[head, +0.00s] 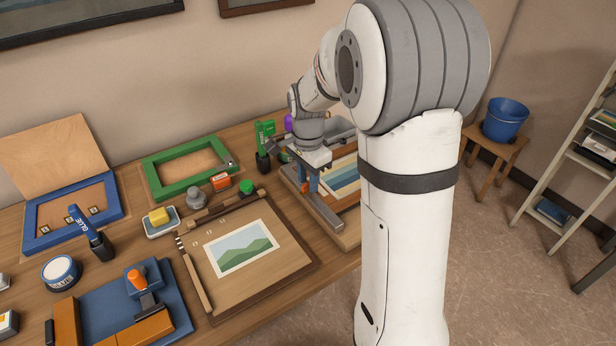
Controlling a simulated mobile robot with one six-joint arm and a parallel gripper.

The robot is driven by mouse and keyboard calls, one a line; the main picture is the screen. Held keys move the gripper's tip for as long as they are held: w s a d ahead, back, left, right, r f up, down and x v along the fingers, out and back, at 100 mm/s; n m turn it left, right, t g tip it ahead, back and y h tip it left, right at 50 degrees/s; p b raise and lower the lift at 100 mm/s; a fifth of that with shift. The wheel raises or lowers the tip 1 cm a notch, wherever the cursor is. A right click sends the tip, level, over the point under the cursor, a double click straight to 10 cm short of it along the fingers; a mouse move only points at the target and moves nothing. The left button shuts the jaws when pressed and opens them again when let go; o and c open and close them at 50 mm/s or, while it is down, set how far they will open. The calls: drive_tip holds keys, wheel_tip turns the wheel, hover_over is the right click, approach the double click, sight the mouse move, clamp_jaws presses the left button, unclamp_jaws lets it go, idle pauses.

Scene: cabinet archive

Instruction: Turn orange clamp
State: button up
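A clamp with an upright orange knob (135,277) and a dark arm stands on a blue board (98,310) at the lower left, with orange bars (141,333) beside it. My gripper (306,181) is far from it, pointing down over a grey metal bar at the right part of the table. A small orange piece (305,187) and a blue piece show right at the fingers. I cannot tell whether these are part of a second clamp or held. The finger gap is too small and partly hidden to judge.
A striped picture (342,181) lies near my gripper, partly hidden by my arm. A landscape print (241,248) on a brown board lies mid-table. Green frame (195,166), blue frame (72,206), glue bottle (91,232) and a round tin (60,272) crowd the left. A blue bucket (505,119) stands on a stool.

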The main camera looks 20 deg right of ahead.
drive_tip(key=shift+r, duration=0.15)
wheel_tip(320, 180, up, 6)
drive_tip(key=p, duration=0.4)
idle(0.4)
wheel_tip(320, 180, up, 7)
drive_tip(key=s+a+f+n+t, duration=0.1)
drive_tip(key=s+n+t, duration=0.2)
drive_tip(key=s+n, duration=1)
drive_tip(key=s, duration=0.8)
drive_tip(key=shift+s, duration=0.25)
